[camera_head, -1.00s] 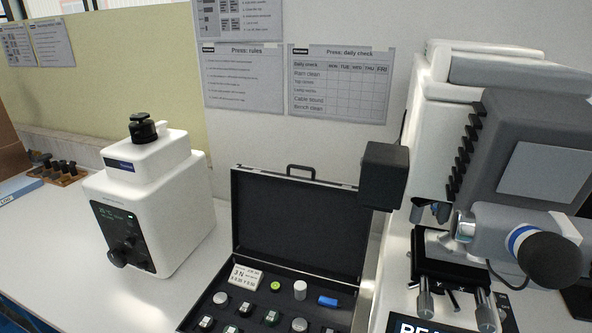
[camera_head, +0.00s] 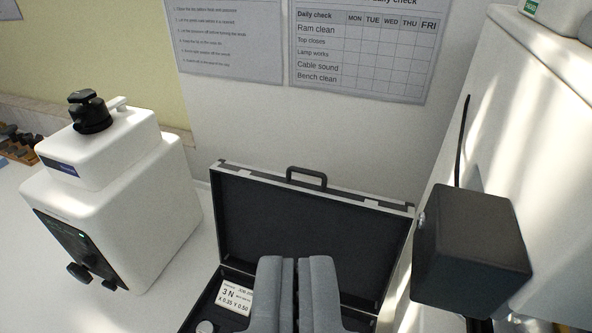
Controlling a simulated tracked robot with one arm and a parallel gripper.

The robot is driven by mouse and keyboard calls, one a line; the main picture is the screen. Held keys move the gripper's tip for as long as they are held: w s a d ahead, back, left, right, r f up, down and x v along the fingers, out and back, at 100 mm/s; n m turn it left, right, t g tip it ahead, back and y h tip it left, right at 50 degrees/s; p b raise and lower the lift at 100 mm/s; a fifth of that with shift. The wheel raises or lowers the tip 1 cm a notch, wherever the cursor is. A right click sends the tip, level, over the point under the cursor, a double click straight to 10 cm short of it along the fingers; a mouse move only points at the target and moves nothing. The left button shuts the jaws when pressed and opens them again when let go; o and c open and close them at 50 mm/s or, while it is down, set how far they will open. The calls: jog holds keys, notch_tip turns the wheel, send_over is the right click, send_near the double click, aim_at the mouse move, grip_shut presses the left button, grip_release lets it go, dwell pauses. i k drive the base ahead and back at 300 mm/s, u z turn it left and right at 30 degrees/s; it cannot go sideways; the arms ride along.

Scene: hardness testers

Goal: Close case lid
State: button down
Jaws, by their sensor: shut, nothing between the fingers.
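The black case (camera_head: 240,316) stands on the white bench with its lid (camera_head: 262,217) open and upright near the wall. A handle (camera_head: 307,178) sits on the lid's top edge. In the case base I see a white label card (camera_head: 234,297) and a round pale piece at the lower left. My gripper (camera_head: 296,262) is shut and empty. In the picture its fingertips overlap the lower part of the lid and hide much of the base. I cannot tell whether they touch it.
A white tester (camera_head: 130,215) with a black knob stands left of the case. A dark box-shaped part (camera_head: 473,245) of the large machine stands close on the right. Paper sheets (camera_head: 362,45) hang on the wall behind. Bare bench shows between the tester and the case.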

aim_at(258, 213)
jog(key=z, duration=0.05)
jog(key=k, duration=1)
jog(key=u, duration=0.45)
jog(key=i, duration=1.5)
jog(key=z, duration=0.3)
